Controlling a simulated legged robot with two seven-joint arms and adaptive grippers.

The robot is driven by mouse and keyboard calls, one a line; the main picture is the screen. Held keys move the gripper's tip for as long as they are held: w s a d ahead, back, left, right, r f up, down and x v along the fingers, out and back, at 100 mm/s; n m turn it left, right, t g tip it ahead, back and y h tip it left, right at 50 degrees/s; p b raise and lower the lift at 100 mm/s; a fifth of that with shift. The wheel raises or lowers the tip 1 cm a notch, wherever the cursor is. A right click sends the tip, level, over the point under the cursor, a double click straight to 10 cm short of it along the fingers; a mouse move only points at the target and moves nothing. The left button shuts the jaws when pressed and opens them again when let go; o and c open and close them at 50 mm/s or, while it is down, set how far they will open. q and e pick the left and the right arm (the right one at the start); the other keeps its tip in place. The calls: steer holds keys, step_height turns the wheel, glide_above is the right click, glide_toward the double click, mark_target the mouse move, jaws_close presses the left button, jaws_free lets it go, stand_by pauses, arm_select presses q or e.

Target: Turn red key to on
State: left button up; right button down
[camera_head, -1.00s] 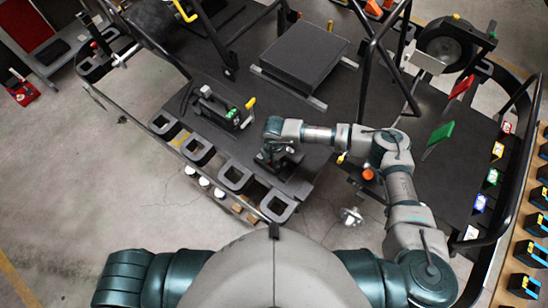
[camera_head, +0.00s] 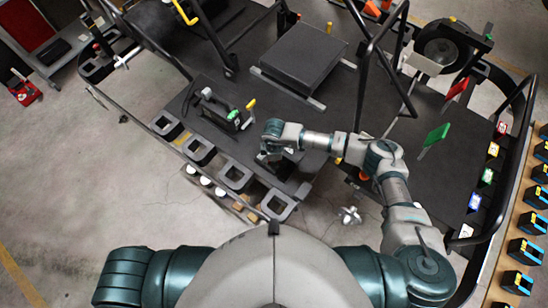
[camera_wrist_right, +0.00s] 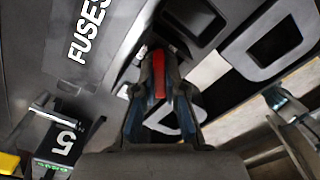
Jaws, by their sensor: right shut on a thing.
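The red key (camera_wrist_right: 158,72) shows in the right wrist view as a narrow red piece between the two fingers of my right gripper (camera_wrist_right: 160,88). The fingers are shut on it, beside the dark panel lettered FUSES. In the head view, my right gripper (camera_head: 275,158) points down at the kart's front edge, and the red key is hidden under it. How far the key is turned cannot be told. My left gripper is not in view.
A row of square dark holders (camera_head: 236,174) runs along the kart's front edge. A black handle with a green button (camera_head: 233,115) and a yellow lever (camera_head: 251,104) stand left of my gripper.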

steer(key=shift+m+p, duration=0.35)
steer(key=shift+m, duration=0.55)
steer(key=shift+r+m+p, duration=0.1)
steer(key=shift+m+p, duration=0.3)
steer(key=c, duration=1.7)
jaws_free()
steer(key=shift+a+m, duration=0.15)
steer(key=shift+m, duration=0.15)
steer(key=o, duration=0.5)
steer(key=shift+o, duration=0.2)
step_height(320, 180, up, 12)
